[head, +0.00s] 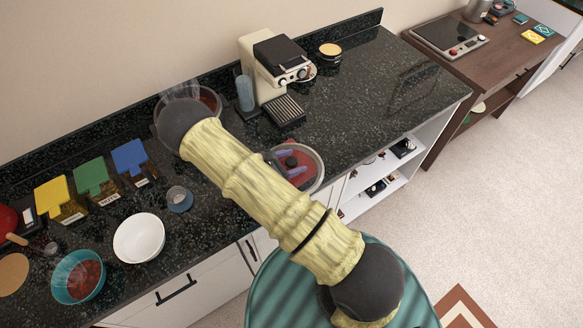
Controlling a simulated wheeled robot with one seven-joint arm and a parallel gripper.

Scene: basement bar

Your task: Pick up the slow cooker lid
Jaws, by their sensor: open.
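A round, grey-rimmed piece with a reddish middle, which looks like the slow cooker lid (312,164), is at the front edge of the dark counter, partly hidden by my arm. My gripper (290,163) is over it, with its purple fingers apart. A small dark part, perhaps the lid's knob, shows near the fingers. I cannot tell whether the fingers touch it. A steaming round pot (211,100) with red contents, perhaps the slow cooker, stands at the back of the counter, largely hidden by my arm.
A coffee machine (276,65) and a blue-grey bottle (245,93) stand behind the lid. To the left are a small glass (179,197), a white bowl (139,238), a teal bowl (78,278) and several coloured-lid containers (95,180). The counter's right part (385,85) is clear.

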